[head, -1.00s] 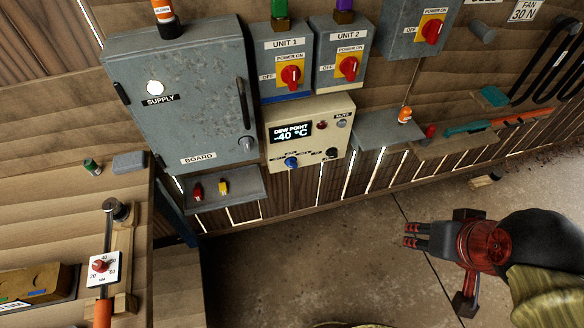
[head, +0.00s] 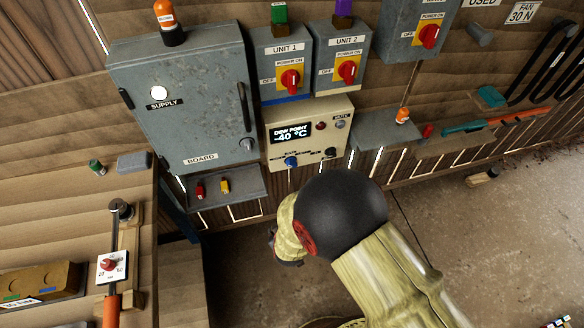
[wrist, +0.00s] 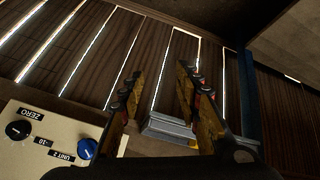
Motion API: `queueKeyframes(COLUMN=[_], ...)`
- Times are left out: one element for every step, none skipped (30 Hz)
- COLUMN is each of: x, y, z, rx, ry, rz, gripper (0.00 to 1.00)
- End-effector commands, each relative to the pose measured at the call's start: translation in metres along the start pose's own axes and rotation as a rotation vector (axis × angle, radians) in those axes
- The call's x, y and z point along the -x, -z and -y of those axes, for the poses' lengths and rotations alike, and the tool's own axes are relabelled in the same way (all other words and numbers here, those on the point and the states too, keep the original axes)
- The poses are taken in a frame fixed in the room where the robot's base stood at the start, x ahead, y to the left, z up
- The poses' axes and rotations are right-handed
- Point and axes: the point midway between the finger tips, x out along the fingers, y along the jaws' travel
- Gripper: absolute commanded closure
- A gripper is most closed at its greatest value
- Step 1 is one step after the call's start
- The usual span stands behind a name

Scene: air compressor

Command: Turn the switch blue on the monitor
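The monitor (head: 276,142) is a cream box on the wall with a dark "DEW POINT -40 °C" display (head: 291,134). Its blue switch (head: 291,162) is a round knob at the lower left of its face; a black knob (head: 331,152) sits to its right. In the wrist view, the blue switch (wrist: 87,149) is at the lower left, beside the black "ZERO" knob (wrist: 18,131). My gripper (wrist: 160,85) is open and empty, apart from the switch, with its fingers beside the monitor. In the head view, my arm largely hides the gripper below the monitor.
The grey board cabinet (head: 185,100) stands left of the monitor, with a small tray (head: 240,184) below it. The UNIT 1 (head: 285,45) and UNIT 2 (head: 340,42) boxes are above. A grey shelf (head: 375,135) is to the right.

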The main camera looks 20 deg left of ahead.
Motion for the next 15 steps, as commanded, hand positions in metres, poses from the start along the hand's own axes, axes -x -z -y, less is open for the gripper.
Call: queueKeyframes(x=[-0.011, -0.015, -0.018, -0.018, -0.016, -0.01, -0.005, 0.001, 0.008, 0.014, 0.019, 0.024, 0.028, 0.031, 0.033], y=[0.003, 0.009, 0.019, 0.028, 0.038, 0.055, 0.067, 0.078, 0.091, 0.098, 0.102, 0.106, 0.109, 0.112, 0.115], z=[-0.009, -0.017, -0.031, -0.042, -0.052, -0.066, -0.075, -0.084, -0.094, -0.1, -0.105, -0.11, -0.113, -0.115, -0.117], rx=[0.036, 0.058, 0.083, 0.101, 0.12, 0.143, 0.16, 0.176, 0.198, 0.215, 0.232, 0.253, 0.268, 0.283, 0.301], ry=[-0.06, -0.101, -0.163, -0.21, -0.256, -0.318, -0.362, -0.405, -0.456, -0.489, -0.518, -0.551, -0.57, -0.586, -0.6], rz=[-0.053, -0.089, -0.14, -0.176, -0.214, -0.263, -0.297, -0.326, -0.359, -0.376, -0.389, -0.403, -0.411, -0.418, -0.423], gripper=[0.67, 0.67, 0.67, 0.67, 0.67, 0.67, 0.67, 0.67, 0.67, 0.67, 0.67, 0.67, 0.67, 0.67, 0.67])
